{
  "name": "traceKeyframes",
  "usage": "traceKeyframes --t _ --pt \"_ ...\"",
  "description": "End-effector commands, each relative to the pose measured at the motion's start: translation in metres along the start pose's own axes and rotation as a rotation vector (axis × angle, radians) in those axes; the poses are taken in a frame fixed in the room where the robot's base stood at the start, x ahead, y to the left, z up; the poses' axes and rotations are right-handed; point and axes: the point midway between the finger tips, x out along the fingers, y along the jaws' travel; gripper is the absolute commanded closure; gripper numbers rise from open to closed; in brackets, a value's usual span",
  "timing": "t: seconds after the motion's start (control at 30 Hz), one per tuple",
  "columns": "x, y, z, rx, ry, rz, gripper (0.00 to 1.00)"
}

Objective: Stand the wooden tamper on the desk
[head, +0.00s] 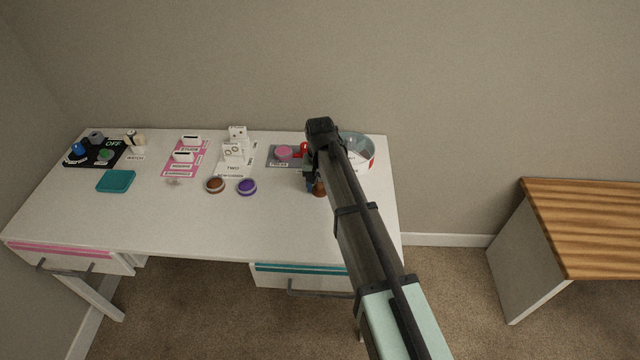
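My arm reaches over the right part of the white desk (300,223), and my gripper (312,185) is low over the desktop there. A small brown piece (320,189) shows beside the gripper, partly hidden by my arm. It may be the wooden tamper, but too little shows to be sure, and I cannot tell whether it touches the desk or the fingers. The fingers are too small and covered to tell open from shut.
A round clear-sided container (362,150) stands behind my arm. A pink round piece (284,153) lies left of it. Brown (215,185) and purple (247,187) discs, a teal tray (116,181) and labelled mats lie further left. The desk's front middle is clear.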

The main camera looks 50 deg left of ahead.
Motion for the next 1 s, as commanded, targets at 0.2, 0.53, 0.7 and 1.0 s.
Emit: traceKeyframes --t 0.2,0.53,0.7,1.0 --pt "0.0 0.0 0.0 0.0 0.0 0.0 0.25" --pt "-0.004 0.0 0.0 0.0 0.001 0.0 0.24" --pt "-0.021 0.0 0.0 0.0 0.002 -0.001 0.24" --pt "-0.074 0.0 -0.001 0.0 0.002 -0.001 0.24"
